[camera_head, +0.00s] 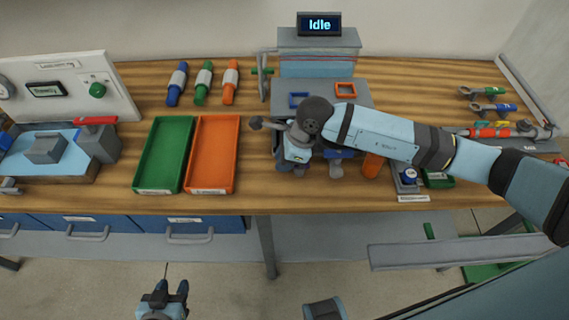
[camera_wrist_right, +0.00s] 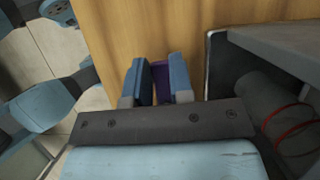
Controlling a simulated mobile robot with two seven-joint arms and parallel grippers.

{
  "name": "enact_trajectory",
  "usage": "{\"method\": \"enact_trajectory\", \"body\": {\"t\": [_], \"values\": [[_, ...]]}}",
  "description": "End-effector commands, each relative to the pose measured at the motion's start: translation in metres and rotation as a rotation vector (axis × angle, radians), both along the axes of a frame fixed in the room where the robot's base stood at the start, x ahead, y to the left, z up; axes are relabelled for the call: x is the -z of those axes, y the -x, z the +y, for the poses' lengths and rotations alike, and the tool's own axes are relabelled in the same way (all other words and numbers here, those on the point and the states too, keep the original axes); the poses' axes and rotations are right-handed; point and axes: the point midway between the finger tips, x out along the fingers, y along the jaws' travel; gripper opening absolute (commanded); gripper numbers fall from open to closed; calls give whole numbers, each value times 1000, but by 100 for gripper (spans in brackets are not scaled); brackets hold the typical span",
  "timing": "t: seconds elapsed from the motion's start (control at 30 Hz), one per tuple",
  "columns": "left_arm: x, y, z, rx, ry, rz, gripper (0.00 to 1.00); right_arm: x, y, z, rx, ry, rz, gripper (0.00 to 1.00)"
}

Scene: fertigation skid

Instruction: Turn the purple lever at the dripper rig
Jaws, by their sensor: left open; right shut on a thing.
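The purple lever (camera_wrist_right: 161,82) shows as a narrow purple piece between the blue finger pads of my right gripper (camera_wrist_right: 160,88) in the right wrist view. The gripper is shut on it, and the fingers hide most of it. In the head view my right arm reaches in front of the grey dripper rig (camera_head: 320,42), whose screen (camera_head: 319,24) reads "Idle". My wrist and gripper body cover the lever there. My left gripper (camera_head: 167,290) is open and empty, low in the head view in front of the bench.
A green tray (camera_head: 185,171) and an orange tray (camera_head: 235,165) lie left of my right gripper. A labelled panel (camera_head: 62,90) is at the far left. Pipe parts (camera_head: 503,131) lie on the right. Wood beside the trays is clear.

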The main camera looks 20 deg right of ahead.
Motion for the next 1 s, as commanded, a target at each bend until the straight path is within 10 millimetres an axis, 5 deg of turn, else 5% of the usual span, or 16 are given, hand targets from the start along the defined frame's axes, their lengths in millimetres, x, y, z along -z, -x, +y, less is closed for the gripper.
{"method": "enact_trajectory", "body": {"t": [0.37,0.4,0.5,0.83,1.0], "values": [[-4,-2,-1,-1,5,-7,43,-1,-2,-1,42,0,0,0],[-4,-2,-1,-2,4,-6,43,-1,-2,-1,42,0,0,28],[-3,-2,-1,-2,5,-4,43,-1,-2,-1,41,0,0,47],[0,-1,-1,-2,3,1,43,-3,-1,-2,39,-1,0,47],[2,-1,-1,-3,4,2,43,-24,1,-11,39,1,-3,47]]}}
